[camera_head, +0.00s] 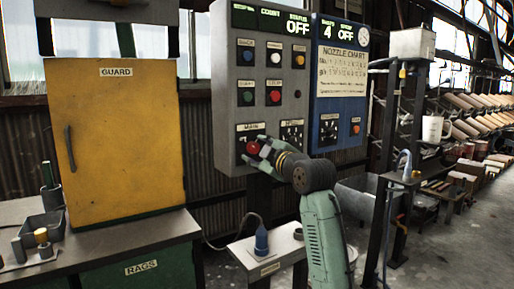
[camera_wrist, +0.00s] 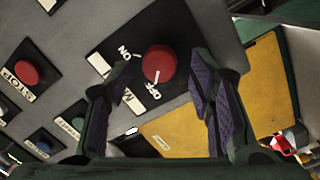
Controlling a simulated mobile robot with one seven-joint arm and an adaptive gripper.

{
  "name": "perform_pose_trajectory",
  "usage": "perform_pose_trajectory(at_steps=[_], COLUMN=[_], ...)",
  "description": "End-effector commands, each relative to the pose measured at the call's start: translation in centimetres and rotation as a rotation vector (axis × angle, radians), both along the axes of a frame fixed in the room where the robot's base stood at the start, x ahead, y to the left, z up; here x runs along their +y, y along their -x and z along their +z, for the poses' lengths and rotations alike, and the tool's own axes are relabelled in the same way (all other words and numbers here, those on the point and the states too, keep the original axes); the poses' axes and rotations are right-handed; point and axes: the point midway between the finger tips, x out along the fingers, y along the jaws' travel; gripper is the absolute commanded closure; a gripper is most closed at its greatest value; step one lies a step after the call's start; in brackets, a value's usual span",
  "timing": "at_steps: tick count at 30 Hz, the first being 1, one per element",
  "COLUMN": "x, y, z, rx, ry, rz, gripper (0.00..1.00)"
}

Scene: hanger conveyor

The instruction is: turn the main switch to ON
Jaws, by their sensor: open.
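The main switch is a red round knob (camera_head: 253,147) on a dark plate marked MAIN, low on the left of the grey control panel (camera_head: 230,100). In the wrist view the knob (camera_wrist: 160,64) sits between my fingers, near their tips, with a gap on both sides. Its white mark points toward the OFF label (camera_wrist: 153,91); the ON label (camera_wrist: 124,52) is to the left. My gripper (camera_head: 262,151) is open in front of the knob and partly hides its plate. Whether the tips reach around the knob is hard to tell. The display above (camera_head: 298,28) reads OFF.
Other buttons, including a red one (camera_head: 274,96), and a second dial (camera_head: 292,133) are close by on the panel. A blue nozzle chart panel (camera_head: 341,80) adjoins on the right. The yellow guard door (camera_head: 118,150) is at left. A small table (camera_head: 270,250) stands below.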

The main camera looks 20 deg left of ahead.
Motion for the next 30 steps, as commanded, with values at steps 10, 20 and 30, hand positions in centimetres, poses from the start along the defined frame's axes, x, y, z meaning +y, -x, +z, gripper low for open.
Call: perform_pose_trajectory(at_steps=[10,20,30], x=[0.78,0.75,0.75], y=[-0.74,-0.72,-0.72], z=[-0.03,-0.02,-0.03], rx=[0.000,0.000,0.000], ry=[0.000,0.000,0.000], rz=[-0.001,-0.001,-0.001], gripper=[0.51,0.68,0.90])
